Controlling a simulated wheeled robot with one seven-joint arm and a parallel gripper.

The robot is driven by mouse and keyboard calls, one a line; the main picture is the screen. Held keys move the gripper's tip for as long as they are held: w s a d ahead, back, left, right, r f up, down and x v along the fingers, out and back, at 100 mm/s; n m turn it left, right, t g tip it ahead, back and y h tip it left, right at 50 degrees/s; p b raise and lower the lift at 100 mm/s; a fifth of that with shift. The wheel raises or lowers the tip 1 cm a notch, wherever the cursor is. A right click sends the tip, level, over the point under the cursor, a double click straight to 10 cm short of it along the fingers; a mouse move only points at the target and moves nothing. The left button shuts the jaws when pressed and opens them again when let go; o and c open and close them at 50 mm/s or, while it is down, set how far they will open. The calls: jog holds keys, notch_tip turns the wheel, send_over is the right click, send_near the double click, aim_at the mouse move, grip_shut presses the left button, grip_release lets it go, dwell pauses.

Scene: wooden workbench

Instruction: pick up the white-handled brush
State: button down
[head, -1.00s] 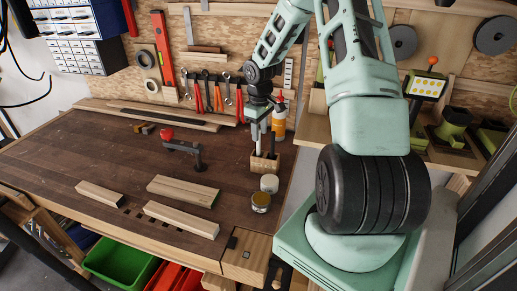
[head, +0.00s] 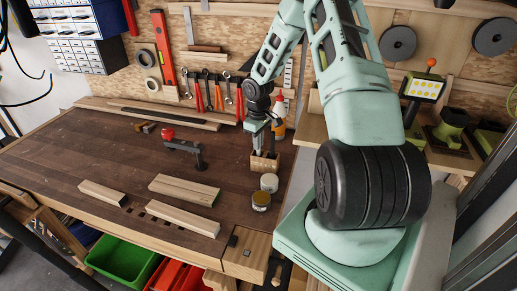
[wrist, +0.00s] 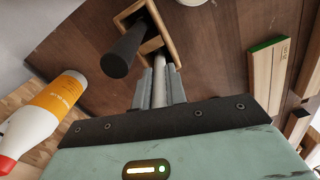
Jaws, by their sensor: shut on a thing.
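The white-handled brush stands upright in a wooden holder (head: 264,164) on the bench. Its pale handle (wrist: 172,80) shows between my fingers in the wrist view; the rest of it is hidden by the holder. My gripper (head: 258,143) points down just above the holder and is shut on the handle. The fingers also show in the wrist view (wrist: 160,80). A dark-handled tool (wrist: 122,54) stands in the holder's other compartment, close beside my fingers. The holder's rim also shows in the wrist view (wrist: 137,8).
An orange and white bottle (wrist: 52,103) with a red tip stands close behind the holder. Two small jars, a pale one (head: 269,182) and a yellowish one (head: 261,201), stand in front. Wood blocks (head: 184,189) and a clamp (head: 185,147) lie left. The bench between is clear.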

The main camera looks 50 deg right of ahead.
notch_tip(320, 180, up, 10)
jog(key=shift+r+b, duration=0.1)
jog(key=shift+b, duration=1.05)
dwell(1.1)
